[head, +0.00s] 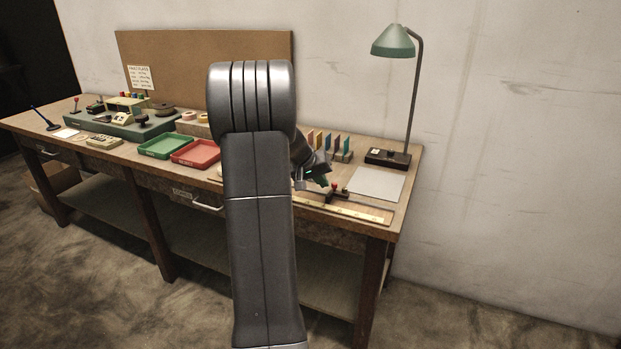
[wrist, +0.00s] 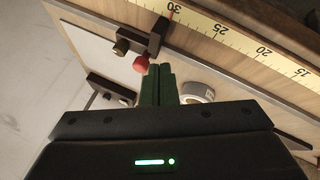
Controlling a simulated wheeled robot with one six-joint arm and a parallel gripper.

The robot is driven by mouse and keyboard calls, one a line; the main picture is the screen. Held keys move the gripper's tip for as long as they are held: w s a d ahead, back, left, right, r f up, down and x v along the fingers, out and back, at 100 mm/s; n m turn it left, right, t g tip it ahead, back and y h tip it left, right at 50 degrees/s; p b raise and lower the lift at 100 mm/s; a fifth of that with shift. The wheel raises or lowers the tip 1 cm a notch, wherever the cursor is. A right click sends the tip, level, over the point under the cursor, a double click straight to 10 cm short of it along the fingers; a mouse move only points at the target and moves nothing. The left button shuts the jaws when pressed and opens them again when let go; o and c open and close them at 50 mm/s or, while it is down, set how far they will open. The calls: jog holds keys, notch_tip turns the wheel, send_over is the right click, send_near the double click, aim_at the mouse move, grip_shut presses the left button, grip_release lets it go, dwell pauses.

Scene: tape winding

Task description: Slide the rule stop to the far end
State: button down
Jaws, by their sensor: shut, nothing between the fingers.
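The rule (wrist: 228,38) is a yellow scale fixed along the front of the bench; in the wrist view its numbers run from 15 at the right to 30 near the stop. The rule stop (wrist: 140,44) is a dark block across the rule near the 30 mark, with a red knob (wrist: 141,63) and a brass screw. In the head view the stop (head: 337,193) stands partway along the rule (head: 355,212). My gripper (wrist: 159,68) is shut and empty, its green fingertips close beside the red knob; I cannot tell whether they touch.
A pale sheet (head: 377,183) lies behind the rule, near the lamp base (head: 388,158). A grey-white roll (wrist: 197,92) lies beside my fingers. Red (head: 196,153) and green (head: 166,146) trays stand left of my arm, which hides part of the bench.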

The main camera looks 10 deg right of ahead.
jog(key=shift+d, duration=0.25)
jog(key=shift+s+d+f, duration=0.1)
jog(key=shift+s+d, duration=0.05)
jog(key=shift+d, duration=0.05)
jog(key=s+d+b, duration=0.1)
jog(key=s+d, duration=0.1)
jog(key=d, duration=0.2)
jog(key=s+d, duration=0.3)
jog(key=d, duration=0.1)
jog(key=s+d+b, duration=0.1)
jog(key=s+d, duration=0.2)
jog(key=shift+d+b, duration=0.3)
jog(key=shift+d, duration=0.1)
